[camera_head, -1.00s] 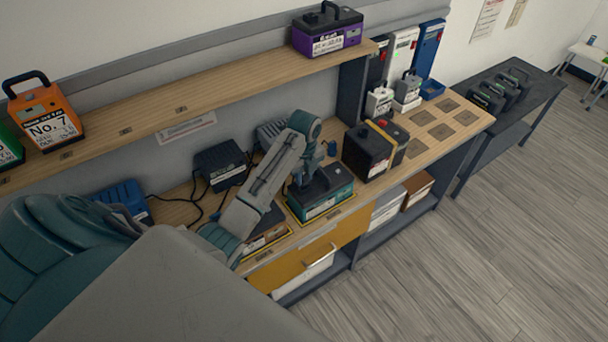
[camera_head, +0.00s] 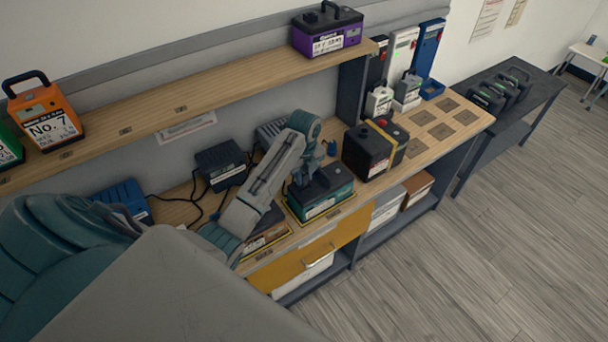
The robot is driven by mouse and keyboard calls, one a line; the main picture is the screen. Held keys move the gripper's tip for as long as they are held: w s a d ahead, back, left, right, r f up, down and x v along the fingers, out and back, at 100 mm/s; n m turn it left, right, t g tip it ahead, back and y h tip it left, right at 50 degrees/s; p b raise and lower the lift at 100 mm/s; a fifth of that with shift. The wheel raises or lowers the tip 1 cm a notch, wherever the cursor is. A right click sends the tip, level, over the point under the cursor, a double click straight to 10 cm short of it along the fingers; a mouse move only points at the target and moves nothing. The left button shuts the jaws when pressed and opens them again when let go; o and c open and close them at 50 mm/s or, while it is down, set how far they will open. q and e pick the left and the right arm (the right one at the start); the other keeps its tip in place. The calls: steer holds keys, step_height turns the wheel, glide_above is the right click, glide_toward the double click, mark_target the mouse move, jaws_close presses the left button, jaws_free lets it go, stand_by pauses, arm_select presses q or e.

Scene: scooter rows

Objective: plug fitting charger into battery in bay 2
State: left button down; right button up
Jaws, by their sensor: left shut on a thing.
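A teal battery with a black top (camera_head: 328,201) stands upright in a yellow-outlined bay on the wooden bench. My left gripper (camera_head: 301,183) points down at the left part of its top. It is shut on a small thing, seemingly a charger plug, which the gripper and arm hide. I cannot tell if the plug touches a socket. A black charger (camera_head: 220,165), a grey charger (camera_head: 270,132) and a blue charger (camera_head: 124,196) stand along the back, with dark cables on the bench. Another bay, left of the battery, is partly behind my arm. My right gripper is not in view.
A black battery with a yellow strap (camera_head: 368,152) stands right of the teal one. An orange battery (camera_head: 45,117) and a purple battery (camera_head: 327,30) sit on the upper shelf (camera_head: 220,96). The bench's right end has empty dark squares (camera_head: 441,131).

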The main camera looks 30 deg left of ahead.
arm_select(q)
steer(key=shift+f, duration=0.2)
steer(key=shift+f+b, duration=0.35)
steer(key=shift+f, duration=0.4)
steer(key=c, duration=1.1)
jaws_free()
